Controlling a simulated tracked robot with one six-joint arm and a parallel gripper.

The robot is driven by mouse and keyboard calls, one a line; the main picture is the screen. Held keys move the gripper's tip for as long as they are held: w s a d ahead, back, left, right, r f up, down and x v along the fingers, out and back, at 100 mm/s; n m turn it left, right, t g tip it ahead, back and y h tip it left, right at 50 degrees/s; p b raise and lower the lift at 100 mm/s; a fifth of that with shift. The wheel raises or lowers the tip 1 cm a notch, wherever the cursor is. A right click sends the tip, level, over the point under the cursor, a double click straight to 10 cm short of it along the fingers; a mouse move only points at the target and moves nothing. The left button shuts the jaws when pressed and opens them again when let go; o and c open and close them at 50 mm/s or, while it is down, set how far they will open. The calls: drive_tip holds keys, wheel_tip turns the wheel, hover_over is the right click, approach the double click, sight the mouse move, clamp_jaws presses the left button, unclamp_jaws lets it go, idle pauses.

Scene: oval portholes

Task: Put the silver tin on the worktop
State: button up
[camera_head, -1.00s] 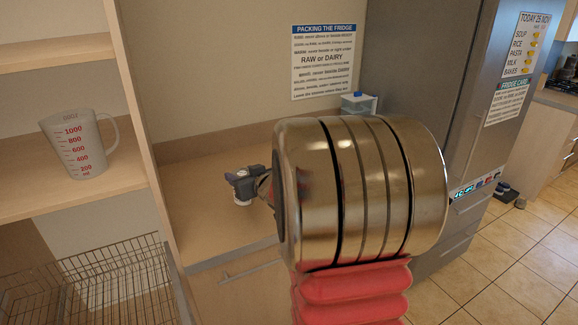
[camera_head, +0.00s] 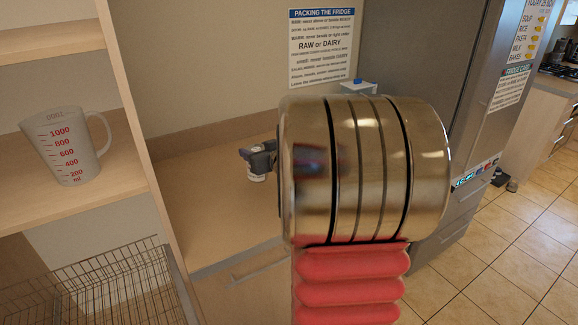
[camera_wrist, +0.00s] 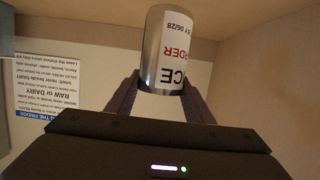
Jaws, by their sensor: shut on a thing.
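The silver tin (camera_wrist: 178,50) is between my gripper's jaws in the wrist view, with a white label carrying red and black letters that appear upside down. My gripper (camera_wrist: 161,85) is shut on it. In the head view my gripper (camera_head: 262,158) shows small and dark, with part of the tin (camera_head: 257,177) below it. Both are over the wooden worktop (camera_head: 205,215), towards its back. I cannot tell whether the tin touches the worktop. My own large metallic arm link hides the right part of the gripper and much of the worktop.
A measuring jug (camera_head: 68,145) stands on the shelf at left, above a wire basket (camera_head: 110,285). A notice (camera_head: 321,47) hangs on the wall. A small clear container (camera_head: 358,88) stands at the back right, beside the grey fridge (camera_head: 415,60). The worktop's left part is clear.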

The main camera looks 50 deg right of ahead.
sight(258, 178)
drive_tip(key=shift+f, duration=2.95)
drive_tip(key=shift+f, duration=1.85)
drive_tip(key=shift+f, duration=0.15)
drive_tip(key=o, duration=1.4)
